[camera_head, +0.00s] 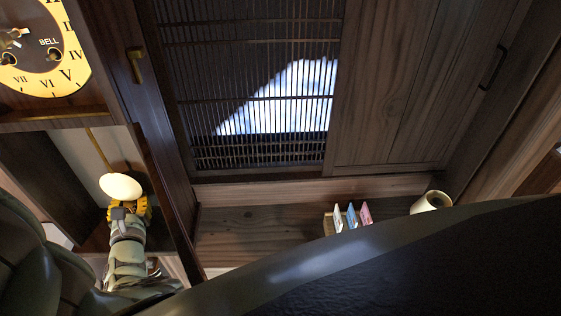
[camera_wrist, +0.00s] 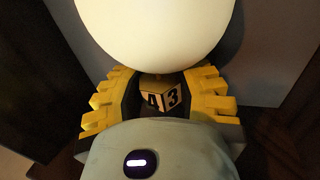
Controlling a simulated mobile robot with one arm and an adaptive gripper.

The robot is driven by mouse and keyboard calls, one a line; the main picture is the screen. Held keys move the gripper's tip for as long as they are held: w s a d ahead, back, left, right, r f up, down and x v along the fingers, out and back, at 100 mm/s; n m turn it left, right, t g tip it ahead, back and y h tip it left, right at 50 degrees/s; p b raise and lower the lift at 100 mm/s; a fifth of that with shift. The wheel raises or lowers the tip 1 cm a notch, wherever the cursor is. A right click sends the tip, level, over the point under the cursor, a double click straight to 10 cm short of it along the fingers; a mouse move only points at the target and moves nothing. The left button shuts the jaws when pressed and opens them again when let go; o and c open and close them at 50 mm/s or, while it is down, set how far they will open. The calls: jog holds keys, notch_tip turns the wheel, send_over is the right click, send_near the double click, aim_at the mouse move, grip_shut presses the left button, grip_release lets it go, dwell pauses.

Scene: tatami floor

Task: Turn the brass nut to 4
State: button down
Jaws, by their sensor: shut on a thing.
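The nut (camera_wrist: 162,100) shows in the wrist view between my yellow fingers, just below the large pale pendulum disc (camera_wrist: 155,35). Two of its faces show: a black 4 on the left and a 3 on the right, with an edge between them facing the camera. My gripper (camera_wrist: 160,92) is shut on the nut from both sides. In the head view, my gripper (camera_head: 129,205) is at the lower left, right under the pendulum disc (camera_head: 121,186). The nut cannot be made out there.
The disc hangs on a thin rod inside an open wooden clock case (camera_head: 149,190). The clock dial (camera_head: 66,75) is above it. A slatted window (camera_head: 255,100) is right of the case. A small box of cards (camera_head: 329,224) and a pale roll (camera_head: 431,202) stand on the wooden ledge (camera_head: 255,225).

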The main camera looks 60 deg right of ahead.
dwell(0.4)
jog(key=c, duration=0.9)
grip_release()
jog(key=shift+m+g+h, duration=0.3)
jog(key=shift+h, duration=0.1)
